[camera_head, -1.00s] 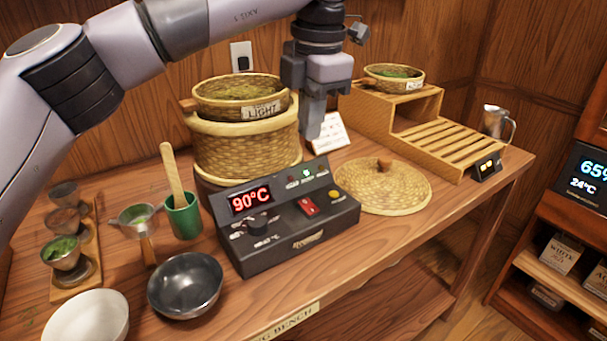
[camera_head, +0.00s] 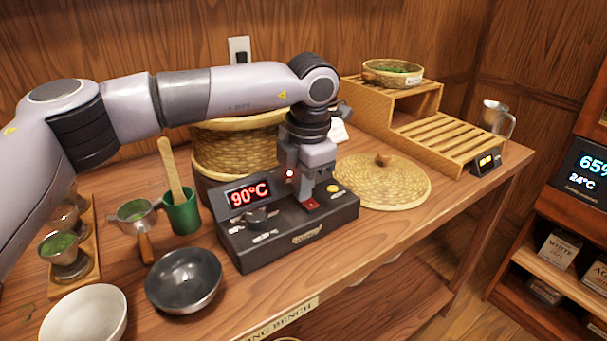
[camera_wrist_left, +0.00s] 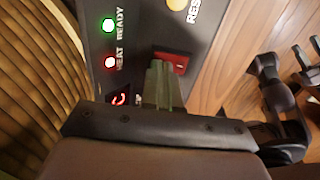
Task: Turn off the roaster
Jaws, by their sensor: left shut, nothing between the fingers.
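The roaster's dark control box (camera_head: 290,238) sits on the bench with its red display (camera_head: 249,193) reading 90°C. Its red rocker switch (camera_head: 311,204) shows just below my left gripper (camera_head: 307,203). In the left wrist view the shut fingertips (camera_wrist_left: 160,85) are right at the edge of the red switch (camera_wrist_left: 172,63); I cannot tell whether they touch it. A green READY light (camera_wrist_left: 109,26) and a red HEAT light (camera_wrist_left: 110,62) are lit there. The yellow RESET button (camera_head: 333,188) is to the right of the gripper.
The woven roasting basket (camera_head: 235,150) stands behind the box, partly hidden by my left arm. A round woven lid (camera_head: 382,186) lies to the right. A green cup (camera_head: 183,213) and a dark bowl (camera_head: 183,280) stand to the left. A wooden stepped rack (camera_head: 435,135) is at the back right.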

